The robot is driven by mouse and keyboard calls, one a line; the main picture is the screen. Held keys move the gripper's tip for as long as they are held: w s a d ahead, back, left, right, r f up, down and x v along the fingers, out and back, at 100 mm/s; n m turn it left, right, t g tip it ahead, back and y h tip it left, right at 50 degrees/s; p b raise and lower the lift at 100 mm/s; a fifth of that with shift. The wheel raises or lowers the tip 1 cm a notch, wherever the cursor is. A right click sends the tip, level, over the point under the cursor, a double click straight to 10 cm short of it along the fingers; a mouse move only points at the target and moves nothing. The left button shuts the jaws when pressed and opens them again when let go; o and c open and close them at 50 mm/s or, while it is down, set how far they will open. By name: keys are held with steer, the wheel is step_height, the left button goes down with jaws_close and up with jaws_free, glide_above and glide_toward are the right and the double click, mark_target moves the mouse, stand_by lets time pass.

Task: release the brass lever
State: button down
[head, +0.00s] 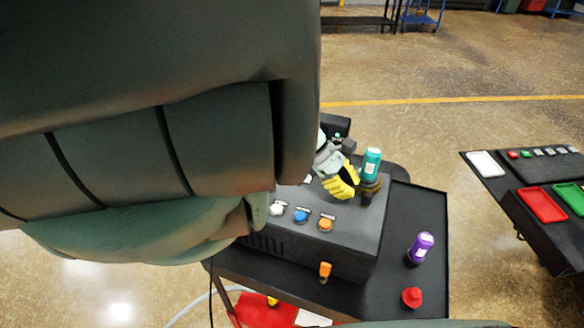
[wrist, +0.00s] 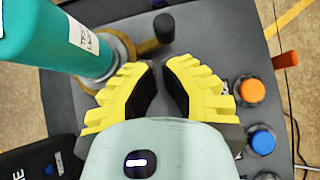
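The brass lever (wrist: 149,46) is in the wrist view, at the foot of a teal bottle (wrist: 58,35), with a black knob (wrist: 163,27) at its end. In the head view a brass-coloured part (head: 373,184) shows under the teal bottle (head: 371,162), on top of the dark console. My gripper (wrist: 161,66) has yellow ridged fingers with a narrow gap between them. I see nothing held in it. The lever lies just beyond the fingertips, apart from them as far as I can tell. In the head view my gripper (head: 342,182) is left of the bottle, low over the console.
White, blue (head: 301,215) and orange (head: 326,224) buttons sit on the console (head: 340,245). An orange handle (head: 325,269) is on its front. A purple bottle (head: 420,247) and a red item (head: 412,297) stand on the dark table to the right. A second table holds red and green trays.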

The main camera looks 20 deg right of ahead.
steer(key=shift+s+d, duration=0.5)
steer(key=shift+s, duration=0.1)
steer(key=shift+r+p, duration=0.1)
steer(key=shift+p, duration=0.6)
